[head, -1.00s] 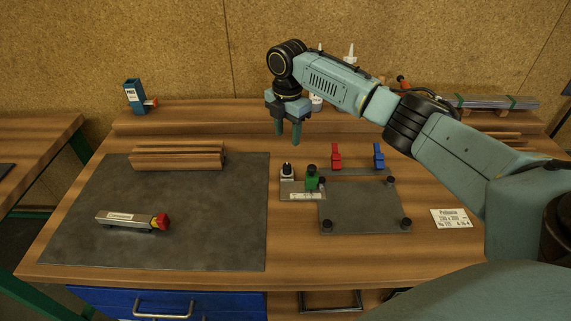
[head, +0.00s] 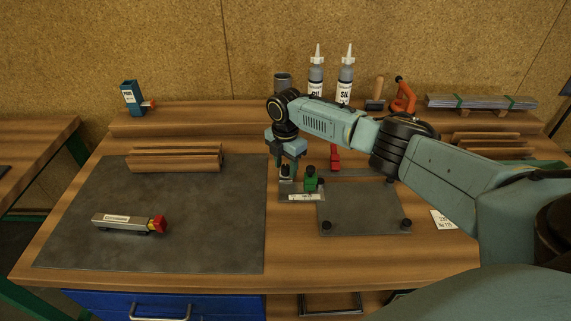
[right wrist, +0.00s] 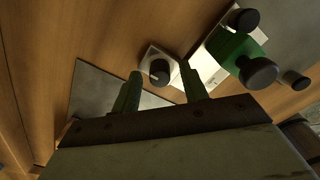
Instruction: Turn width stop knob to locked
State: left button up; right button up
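The width stop knob (head: 285,173) is a small black knob on a white block, left of the green stop block (head: 311,183). In the right wrist view the knob (right wrist: 159,70) shows between my fingertips, with the green block (right wrist: 236,50) to its right. My right gripper (head: 286,170) points down over the knob, its two green fingers apart, one on either side in the picture. The right wrist view shows the same open fingers (right wrist: 161,70). I cannot tell whether they touch the knob or are still above it. My left gripper is not in view.
A grey plate (head: 360,215) with black corner knobs lies right of the stop. A red clamp (head: 335,158) stands behind it, near my right forearm. A dark mat (head: 190,250) with a red-ended tool (head: 125,221) lies left. Bottles (head: 346,80) stand on the back shelf.

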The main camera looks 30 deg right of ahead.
grip_shut()
jog(key=shift+r+m+p, duration=0.15)
jog(key=shift+m+p, duration=0.8)
jog(key=shift+m, duration=0.25)
jog(key=m+p, duration=0.2)
jog(key=m, duration=0.1)
jog(key=shift+m, duration=0.3)
jog(key=m+p, duration=0.2)
jog(key=m, duration=0.4)
jog(key=shift+p, duration=0.3)
jog(key=m+p, duration=0.1)
jog(key=m, duration=0.4)
jog(key=shift+m, duration=0.4)
